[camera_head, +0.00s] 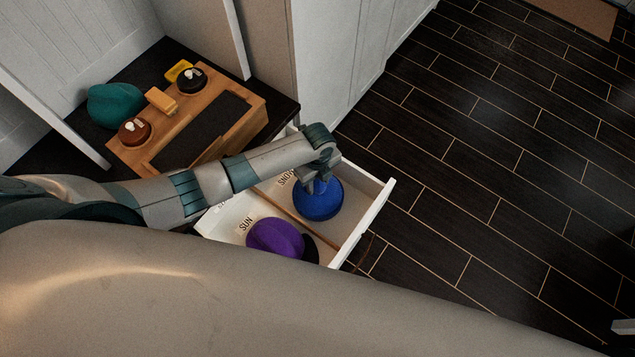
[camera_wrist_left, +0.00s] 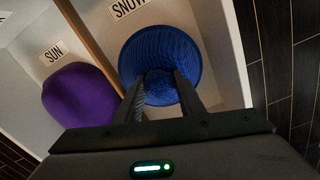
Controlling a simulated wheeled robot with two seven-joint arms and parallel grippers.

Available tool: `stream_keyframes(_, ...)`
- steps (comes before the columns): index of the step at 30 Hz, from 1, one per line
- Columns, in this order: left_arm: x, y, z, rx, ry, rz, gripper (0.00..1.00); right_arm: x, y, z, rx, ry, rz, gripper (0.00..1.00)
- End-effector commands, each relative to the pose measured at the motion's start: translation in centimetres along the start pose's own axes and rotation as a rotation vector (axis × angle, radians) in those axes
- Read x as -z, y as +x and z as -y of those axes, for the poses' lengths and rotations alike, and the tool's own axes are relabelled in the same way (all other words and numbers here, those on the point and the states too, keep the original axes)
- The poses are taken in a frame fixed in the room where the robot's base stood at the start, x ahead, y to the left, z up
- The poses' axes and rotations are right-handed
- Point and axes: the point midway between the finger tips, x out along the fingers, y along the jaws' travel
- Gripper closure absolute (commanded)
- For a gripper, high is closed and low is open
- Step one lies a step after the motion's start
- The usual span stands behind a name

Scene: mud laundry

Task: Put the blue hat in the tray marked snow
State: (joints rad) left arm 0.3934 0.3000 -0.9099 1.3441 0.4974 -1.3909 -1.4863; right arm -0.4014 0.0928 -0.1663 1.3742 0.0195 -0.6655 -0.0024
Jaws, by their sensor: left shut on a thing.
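The blue hat (camera_head: 318,200) is a round ribbed knit hat at the snow side of the open white drawer (camera_head: 345,236). My left gripper (camera_head: 316,182) reaches down over it from the left and is shut on it. In the left wrist view the two fingers pinch the near part of the blue hat (camera_wrist_left: 160,60), just below the SNOW label (camera_wrist_left: 128,8). Whether the hat touches the drawer floor I cannot tell. My right gripper is not in view.
A purple hat (camera_head: 274,237) lies in the compartment marked SUN, across a wooden divider (camera_head: 290,212). A wooden organizer (camera_head: 232,112) with brushes and a yellow item stands on the dark counter beside a teal hat (camera_head: 115,105). Dark floor lies right of the drawer.

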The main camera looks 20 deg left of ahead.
Motion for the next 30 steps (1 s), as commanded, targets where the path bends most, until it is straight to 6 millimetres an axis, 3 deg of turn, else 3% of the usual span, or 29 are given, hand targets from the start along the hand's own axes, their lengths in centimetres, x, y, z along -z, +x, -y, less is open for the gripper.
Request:
stream_keyframes(14,-0.03,0.80,-0.01,0.000,0.000,0.000,0.99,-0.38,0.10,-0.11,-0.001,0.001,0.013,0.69)
stream_keyframes(15,-0.03,0.83,0.00,0.000,0.000,0.000,0.62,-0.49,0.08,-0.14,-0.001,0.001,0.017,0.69)
stream_keyframes(17,-0.03,0.77,0.00,0.000,0.000,0.000,0.48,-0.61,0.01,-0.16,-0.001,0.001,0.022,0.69)
stream_keyframes(30,-0.03,0.36,-0.01,0.000,0.000,0.000,0.46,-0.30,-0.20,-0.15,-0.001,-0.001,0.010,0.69)
